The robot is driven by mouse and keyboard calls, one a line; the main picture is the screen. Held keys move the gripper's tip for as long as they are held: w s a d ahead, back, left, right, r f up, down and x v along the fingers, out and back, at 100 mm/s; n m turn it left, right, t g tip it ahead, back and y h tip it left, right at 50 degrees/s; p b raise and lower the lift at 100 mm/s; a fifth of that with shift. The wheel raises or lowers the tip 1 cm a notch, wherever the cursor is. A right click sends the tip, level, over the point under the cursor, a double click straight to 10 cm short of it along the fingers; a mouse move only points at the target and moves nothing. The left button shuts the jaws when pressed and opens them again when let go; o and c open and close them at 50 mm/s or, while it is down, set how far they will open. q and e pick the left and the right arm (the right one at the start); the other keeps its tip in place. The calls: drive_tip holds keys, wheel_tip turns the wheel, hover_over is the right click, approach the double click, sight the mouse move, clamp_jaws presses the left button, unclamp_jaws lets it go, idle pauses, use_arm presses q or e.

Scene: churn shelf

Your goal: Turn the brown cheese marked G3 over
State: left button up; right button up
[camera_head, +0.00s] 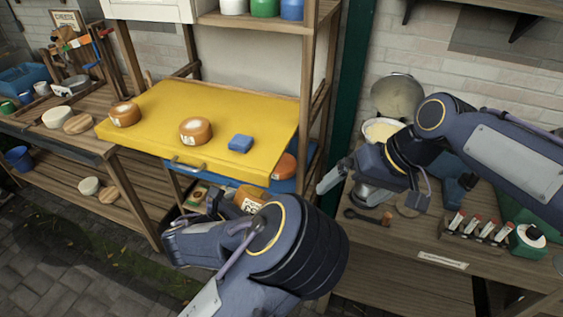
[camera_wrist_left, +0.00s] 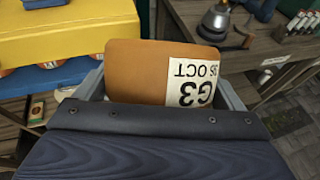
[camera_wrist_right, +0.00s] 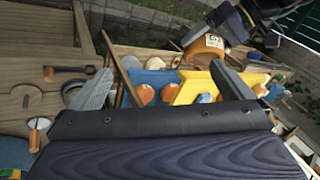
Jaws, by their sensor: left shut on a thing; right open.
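The brown cheese marked G3 (camera_wrist_left: 138,72) is held in my left gripper (camera_head: 232,206). In the left wrist view it sits between both fingers, and its white label reads upside down, "G3" and "OCT". In the head view the cheese (camera_head: 252,197) is in the air in front of the yellow board, partly hidden by my arm. It also shows in the right wrist view (camera_wrist_right: 207,46), in the left gripper's grasp. My right gripper (camera_wrist_right: 160,90) is open and empty. In the head view it is right of the cheese, near the right table's left edge.
The yellow board (camera_head: 245,115) carries two brown cheeses (camera_head: 195,130) (camera_head: 125,113) and a blue block (camera_head: 240,143). Another cheese (camera_head: 284,167) lies below its right end in a blue container. The right table (camera_head: 400,240) holds a pot, a ladle and a rack. A wooden post stands between.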

drive_tip(key=w+a+f+n+g, duration=0.1)
drive_tip(key=w+a+g, duration=0.1)
drive_tip(key=w+a, duration=0.55)
drive_tip(key=g+y, duration=0.1)
approach(257, 193)
drive_tip(key=shift+n, duration=0.3)
drive_tip(key=x, duration=1.1)
drive_tip(key=shift+d+f, duration=0.1)
drive_tip(key=shift+c, duration=0.4)
drive_tip(key=c, duration=0.9)
use_arm(q)
drive_tip(key=o, duration=1)
use_arm(e)
drive_tip(key=shift+c, duration=0.2)
use_arm(q)
drive_tip(key=shift+a, duration=0.1)
